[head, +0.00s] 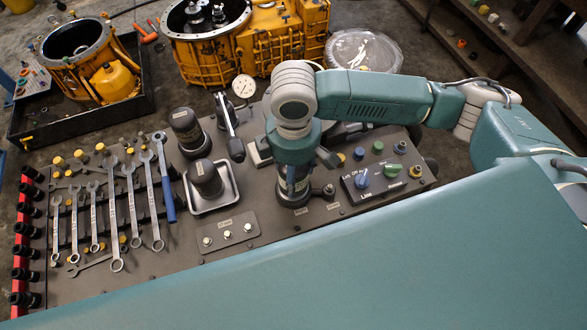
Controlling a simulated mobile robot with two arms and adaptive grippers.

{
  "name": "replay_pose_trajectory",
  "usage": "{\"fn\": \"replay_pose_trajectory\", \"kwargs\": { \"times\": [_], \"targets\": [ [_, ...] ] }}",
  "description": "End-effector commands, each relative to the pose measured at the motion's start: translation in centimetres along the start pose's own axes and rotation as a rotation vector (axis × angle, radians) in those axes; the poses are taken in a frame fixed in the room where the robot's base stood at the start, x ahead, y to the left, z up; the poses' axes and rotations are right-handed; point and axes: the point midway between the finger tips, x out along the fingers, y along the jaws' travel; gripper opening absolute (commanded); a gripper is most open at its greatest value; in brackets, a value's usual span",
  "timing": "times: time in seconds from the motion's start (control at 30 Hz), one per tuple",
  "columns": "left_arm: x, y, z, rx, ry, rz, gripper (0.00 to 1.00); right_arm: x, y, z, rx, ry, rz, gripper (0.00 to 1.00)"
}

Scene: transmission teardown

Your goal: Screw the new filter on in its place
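My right gripper (294,172) points down from the arm that comes in from the right. It is right over a dark, upright cylinder, which looks like a filter (293,195), standing on the grey bench top. The hand hides the top of this filter and most of the fingers, so I cannot tell whether they grip it. Another dark filter-like cylinder (207,180) stands in a pale square tray (231,198) to the left. A third dark cylinder (186,130) stands behind that tray. My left gripper is not in view.
Several wrenches (133,205) lie at the bench's left. A dial gauge (243,87) stands behind the gripper. A control box (372,183) with knobs is close on its right; a small plate (228,232) with bolts is in front. Yellow housings (280,35) stand behind the bench.

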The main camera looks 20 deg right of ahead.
Motion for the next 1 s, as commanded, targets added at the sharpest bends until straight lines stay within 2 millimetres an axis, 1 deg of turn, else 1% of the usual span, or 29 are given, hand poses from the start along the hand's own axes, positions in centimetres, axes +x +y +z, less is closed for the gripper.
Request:
{"fn": "replay_pose_trajectory", "kwargs": {
  "times": [0.3, 1.0],
  "targets": [
    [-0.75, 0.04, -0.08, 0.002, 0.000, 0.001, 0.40, -0.08, -0.03, -0.04, 0.000, 0.001, 0.000, 0.11],
    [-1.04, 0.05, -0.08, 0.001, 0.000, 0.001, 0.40, 0.13, -0.03, -0.03, 0.000, 0.001, 0.000, 0.11]
  ]
}}
